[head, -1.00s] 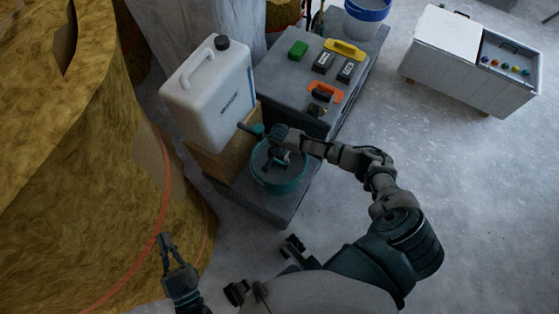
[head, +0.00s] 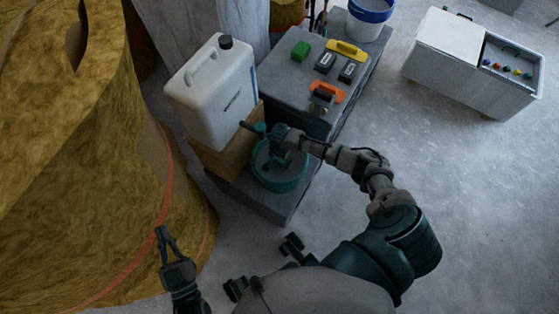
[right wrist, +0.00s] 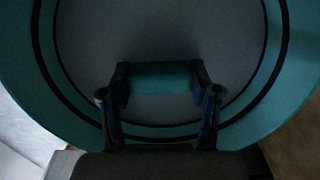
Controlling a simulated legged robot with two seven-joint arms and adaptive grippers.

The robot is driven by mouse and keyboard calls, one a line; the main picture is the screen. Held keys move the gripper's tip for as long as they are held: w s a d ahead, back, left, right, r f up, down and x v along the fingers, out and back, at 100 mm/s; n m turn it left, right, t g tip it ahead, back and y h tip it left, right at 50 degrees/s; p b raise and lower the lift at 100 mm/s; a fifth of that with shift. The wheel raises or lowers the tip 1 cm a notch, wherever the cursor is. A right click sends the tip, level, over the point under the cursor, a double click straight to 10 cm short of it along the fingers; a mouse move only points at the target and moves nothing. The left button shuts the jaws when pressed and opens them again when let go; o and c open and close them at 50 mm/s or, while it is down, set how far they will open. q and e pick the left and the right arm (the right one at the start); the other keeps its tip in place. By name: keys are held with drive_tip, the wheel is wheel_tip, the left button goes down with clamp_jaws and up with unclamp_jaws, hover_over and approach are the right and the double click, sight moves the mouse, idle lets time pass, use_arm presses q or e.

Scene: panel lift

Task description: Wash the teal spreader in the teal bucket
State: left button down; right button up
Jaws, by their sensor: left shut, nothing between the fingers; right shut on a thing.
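The teal bucket (head: 281,186) stands on the low dark step beside the wooden block. Its teal wall (right wrist: 22,85) rings the right wrist view around a grey inside; I cannot tell how deep the contents are. My right gripper (head: 277,158) is over the bucket's opening, pointing down. In the right wrist view its fingers (right wrist: 160,85) are shut on a teal bar of the spreader (right wrist: 160,77). The spreader's lower part is hidden, so whether it touches the contents is unclear. My left gripper (head: 163,232) is shut and empty, low at the left, away from the bucket.
A white jerrycan (head: 212,95) stands on a wooden block (head: 226,158) right behind the bucket. A grey bench (head: 287,88) carries a green block, a yellow tool, dark boxes and an orange-handled tool. A yellow insulation roll (head: 70,170) fills the left.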

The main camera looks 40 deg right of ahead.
use_arm(q)
drive_tip(key=shift+r+p, duration=0.75)
drive_tip(key=shift+r, duration=0.45)
use_arm(e)
drive_tip(key=shift+r, duration=0.7)
